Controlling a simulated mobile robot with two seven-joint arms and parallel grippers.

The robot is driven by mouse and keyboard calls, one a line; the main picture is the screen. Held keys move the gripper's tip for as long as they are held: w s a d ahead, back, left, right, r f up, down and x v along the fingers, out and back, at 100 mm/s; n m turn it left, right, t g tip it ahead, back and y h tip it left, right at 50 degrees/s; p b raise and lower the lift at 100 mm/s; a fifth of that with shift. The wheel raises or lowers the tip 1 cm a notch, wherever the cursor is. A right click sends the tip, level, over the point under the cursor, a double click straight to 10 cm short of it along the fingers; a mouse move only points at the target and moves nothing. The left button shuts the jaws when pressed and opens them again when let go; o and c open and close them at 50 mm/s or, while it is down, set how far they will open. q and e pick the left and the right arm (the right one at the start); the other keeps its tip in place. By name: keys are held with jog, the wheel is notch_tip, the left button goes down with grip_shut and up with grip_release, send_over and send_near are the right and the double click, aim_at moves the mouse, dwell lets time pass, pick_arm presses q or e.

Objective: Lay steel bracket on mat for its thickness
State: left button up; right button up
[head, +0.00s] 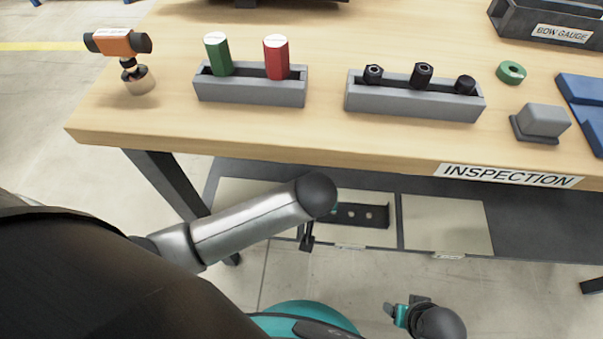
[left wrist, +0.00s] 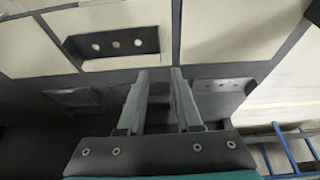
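The steel bracket (head: 365,215) is a dark plate with a row of holes. It lies on the middle cream mat (head: 350,238) on the low shelf under the bench. In the left wrist view the bracket (left wrist: 85,46) shows a raised edge and three holes. My left gripper (left wrist: 159,75) is open, its fingertips apart, and the bracket is beyond them to the upper left. In the head view my left arm hides most of this gripper and part of the bracket. My right gripper (head: 395,309) is low in the head view, clear of the bracket; its fingers are unclear.
More cream mats lie left and right (head: 447,226) of the middle one; their small labels are unreadable. The bench top (head: 330,135) overhangs the shelf. On it stand grey holders, an orange gauge (head: 118,43), a green ring (head: 511,72) and a grey block (head: 542,121).

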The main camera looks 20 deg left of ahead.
pick_arm(q)
jog(key=s+a+f+m, duration=0.2)
jog(key=s+f, duration=0.2)
jog(key=s, duration=0.2)
jog(key=s+a+f+m+g+h, duration=0.1)
jog(key=s+a+f+m, duration=0.2)
jog(key=s+f, duration=0.2)
jog(key=shift+s+a+g, duration=0.3)
jog(key=shift+s+a, duration=0.05)
jog(key=shift+s, duration=0.75)
jog(key=s+a+f+p, duration=0.7)
jog(key=s+f+p, duration=0.1)
jog(key=s, duration=0.3)
jog(key=shift+a+f+m+y, duration=0.15)
jog(key=shift+f+m+y, duration=0.15)
jog(key=shift+f, duration=0.2)
pick_arm(e)
jog(key=s+d+f, duration=0.7)
jog(key=s+f, duration=0.2)
jog(key=s, duration=0.2)
jog(key=shift+d+h, duration=0.15)
jog(key=shift+h, duration=0.25)
